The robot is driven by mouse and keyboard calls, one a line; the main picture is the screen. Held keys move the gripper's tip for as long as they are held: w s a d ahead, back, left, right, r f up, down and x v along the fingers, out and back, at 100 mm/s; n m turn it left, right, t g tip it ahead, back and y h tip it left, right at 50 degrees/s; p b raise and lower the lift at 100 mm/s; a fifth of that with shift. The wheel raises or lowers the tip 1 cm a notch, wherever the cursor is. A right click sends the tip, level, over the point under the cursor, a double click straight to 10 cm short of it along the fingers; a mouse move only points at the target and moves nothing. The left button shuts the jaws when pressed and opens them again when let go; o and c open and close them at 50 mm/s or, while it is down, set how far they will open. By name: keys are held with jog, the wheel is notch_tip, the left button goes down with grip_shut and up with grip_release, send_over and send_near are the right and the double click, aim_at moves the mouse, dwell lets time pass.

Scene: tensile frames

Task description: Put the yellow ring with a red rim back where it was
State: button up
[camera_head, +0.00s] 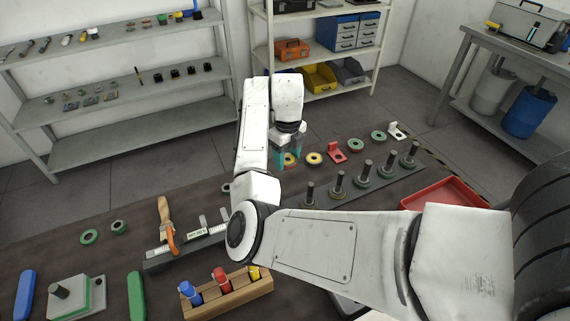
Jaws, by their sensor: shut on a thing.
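My gripper (289,152) is at the upper middle of the view, over the far part of the dark table (130,205), fingers pointing down. It is shut on a small yellow ring (291,160), which shows between the teal fingertips. Its rim looks orange-red, though it is small and partly hidden by the fingers. I cannot tell whether it touches the table. Just right of it lies another yellow ring (314,158) with a dark centre.
Right of the gripper are a red bracket (336,153), a green ring (355,145), another green ring (379,137) and a white bracket (397,131). A rack of upright posts (360,180) stands nearer. A red tray (445,194) is at right. My arm hides the table's middle.

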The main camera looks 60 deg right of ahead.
aim_at(285, 172)
jog(key=shift+w+d+f, duration=0.2)
jog(key=shift+w+f, duration=0.35)
jog(key=shift+f, duration=0.15)
jog(key=shift+f+p, duration=0.3)
jog(key=shift+f, duration=1.2)
jog(key=shift+s+f+b, duration=0.15)
jog(key=shift+f+b, duration=0.25)
jog(key=shift+f, duration=0.3)
jog(key=o, duration=1.1)
jog(key=shift+f, duration=0.2)
jog(key=shift+c, duration=0.2)
jog(key=shift+a, duration=0.1)
notch_tip(285, 172, up, 14)
jog(key=shift+f, duration=0.1)
